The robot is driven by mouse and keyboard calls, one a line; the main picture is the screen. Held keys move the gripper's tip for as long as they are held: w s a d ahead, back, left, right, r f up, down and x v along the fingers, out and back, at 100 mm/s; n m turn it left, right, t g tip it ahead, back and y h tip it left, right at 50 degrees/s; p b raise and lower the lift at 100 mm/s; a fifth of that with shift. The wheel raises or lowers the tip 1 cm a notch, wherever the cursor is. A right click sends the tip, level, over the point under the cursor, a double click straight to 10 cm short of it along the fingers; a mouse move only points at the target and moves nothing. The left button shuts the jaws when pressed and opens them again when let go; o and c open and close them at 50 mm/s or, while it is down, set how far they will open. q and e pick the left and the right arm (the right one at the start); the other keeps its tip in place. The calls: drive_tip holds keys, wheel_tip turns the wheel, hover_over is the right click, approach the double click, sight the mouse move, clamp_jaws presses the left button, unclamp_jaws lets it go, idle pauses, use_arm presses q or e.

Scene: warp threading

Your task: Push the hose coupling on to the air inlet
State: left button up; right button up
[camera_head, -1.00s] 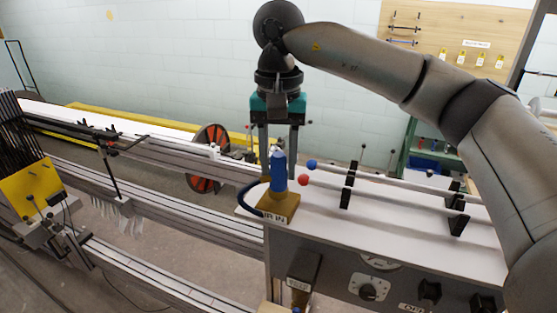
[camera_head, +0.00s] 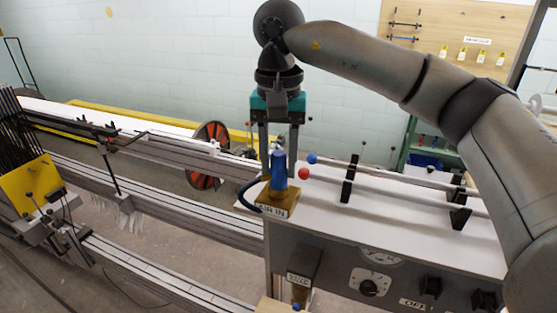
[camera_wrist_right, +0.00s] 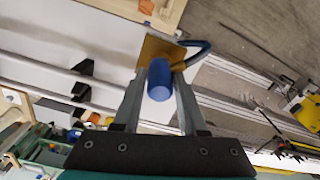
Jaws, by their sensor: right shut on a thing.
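The blue hose coupling (camera_head: 278,171) stands upright over the brass air inlet block (camera_head: 276,203), which carries an "AIR IN" label on the white bench top. My right gripper (camera_head: 279,152) comes down from above and is shut on the coupling, one finger on each side. In the right wrist view the coupling (camera_wrist_right: 159,82) sits between the fingers, with the brass block (camera_wrist_right: 160,47) beyond it. The blue hose (camera_head: 247,196) curves down at the block's left. The joint under the coupling is too small to tell how far it is seated. My left gripper is not in view.
Two rods with a blue ball (camera_head: 312,159) and a red ball (camera_head: 303,174) lie on black supports right of the inlet. A gauge and knob (camera_head: 369,287) are on the bench front. Long rails run to the left. The white top in front of the rods is clear.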

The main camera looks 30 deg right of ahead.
drive_tip(key=shift+f, duration=0.15)
drive_tip(key=o, duration=1.2)
drive_tip(key=shift+r, duration=0.5)
wheel_tip(320, 180, up, 5)
drive_tip(key=shift+r, duration=0.1)
wheel_tip(320, 180, up, 9)
drive_tip(key=p, duration=0.2)
